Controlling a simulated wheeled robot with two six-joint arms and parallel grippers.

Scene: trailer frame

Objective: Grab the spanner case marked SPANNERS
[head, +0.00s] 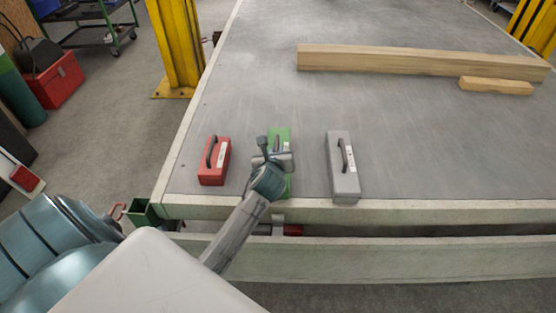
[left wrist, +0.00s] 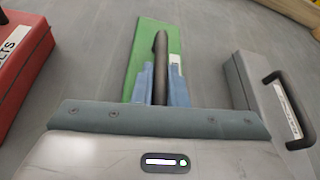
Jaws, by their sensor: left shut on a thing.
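Three cases with black handles stand in a row on the grey trailer bed: a red case (head: 213,172), a green case (head: 280,134) and a grey case (head: 343,180). My left gripper (head: 272,160) is over the green case and hides part of it in the head view. In the left wrist view its blue fingers (left wrist: 160,80) are shut on the black handle of the green case (left wrist: 142,42). The green case has a white label whose text I cannot read. The red case (left wrist: 22,62) shows label letters ending in "LTS". The grey case's label is unreadable. My right gripper is out of view.
The trailer bed (head: 260,80) has a raised pale front edge (head: 420,208). A long wooden beam (head: 400,62) and a short block (head: 496,86) lie farther back. A yellow post (head: 178,45) stands left of the trailer. The bed between cases and beam is clear.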

